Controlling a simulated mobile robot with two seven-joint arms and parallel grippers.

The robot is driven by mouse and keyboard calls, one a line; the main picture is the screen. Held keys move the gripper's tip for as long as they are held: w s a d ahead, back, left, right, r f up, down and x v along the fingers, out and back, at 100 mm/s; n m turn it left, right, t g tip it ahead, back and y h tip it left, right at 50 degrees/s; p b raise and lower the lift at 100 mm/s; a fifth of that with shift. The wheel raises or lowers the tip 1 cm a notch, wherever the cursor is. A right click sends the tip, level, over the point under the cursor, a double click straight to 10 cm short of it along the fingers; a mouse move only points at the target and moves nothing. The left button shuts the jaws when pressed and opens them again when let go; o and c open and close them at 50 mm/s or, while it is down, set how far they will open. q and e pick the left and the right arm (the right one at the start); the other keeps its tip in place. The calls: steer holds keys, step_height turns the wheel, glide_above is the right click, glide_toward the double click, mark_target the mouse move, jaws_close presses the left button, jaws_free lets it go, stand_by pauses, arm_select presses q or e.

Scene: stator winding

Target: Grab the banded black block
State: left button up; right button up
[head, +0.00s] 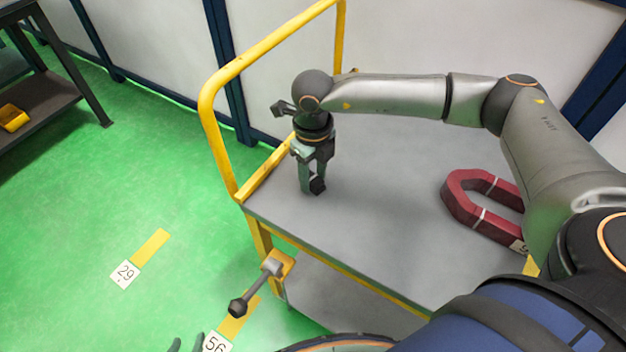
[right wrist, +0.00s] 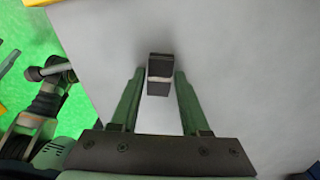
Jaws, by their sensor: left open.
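The banded black block (right wrist: 160,68) stands on the grey cart top, between the fingertips of my right gripper (right wrist: 160,82) in the right wrist view. In the head view the block (head: 318,185) is small and partly hidden by the fingers of my right gripper (head: 312,183), which points down near the cart's left end. The fingertips lie close against the block's sides, but I cannot tell whether they press on it. My left gripper (head: 188,343) shows only its open fingertips at the bottom edge of the head view, over the floor.
A red horseshoe magnet (head: 466,205) with pale bands lies on the cart top (head: 385,220) to the right. A yellow rail (head: 222,130) rises at the cart's left end. A lever with a dark knob (head: 255,288) sticks out at the front. The cart's middle is clear.

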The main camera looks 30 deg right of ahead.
jaws_close()
steer(key=shift+r, duration=0.15)
